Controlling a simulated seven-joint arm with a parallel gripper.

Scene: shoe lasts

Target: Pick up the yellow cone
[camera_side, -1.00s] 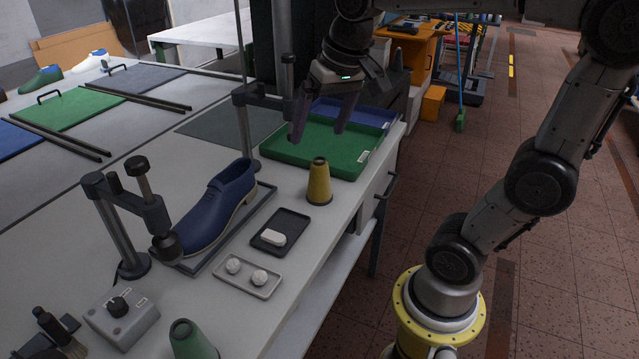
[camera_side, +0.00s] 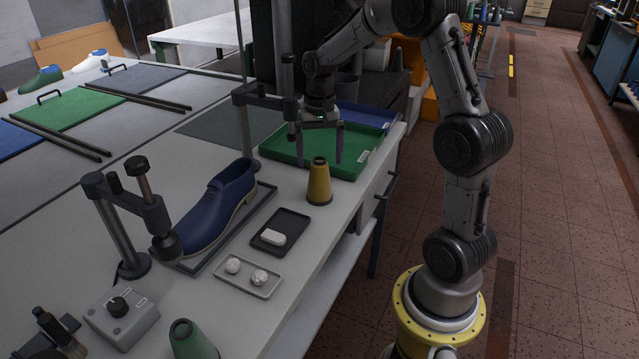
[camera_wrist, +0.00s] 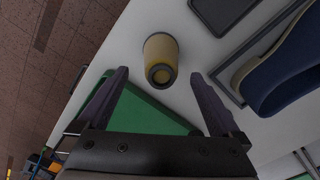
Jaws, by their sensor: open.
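The yellow cone (camera_side: 319,182) stands upright on the white table, near its right edge and in front of the green tray. It has a dark top rim and a dark base band. In the wrist view the cone (camera_wrist: 161,60) shows from above, beyond and between the two fingertips. My gripper (camera_side: 320,159) is open and empty, over the green tray just behind the cone. Its two fingers are spread on either side in the wrist view (camera_wrist: 158,76). I see no contact between the fingers and the cone.
The green tray (camera_side: 358,166) and a blue tray (camera_side: 375,116) lie behind the cone. A black tray (camera_side: 297,219) with a white block is in front. A blue shoe (camera_side: 213,212) and a clamp post (camera_side: 242,135) stand left.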

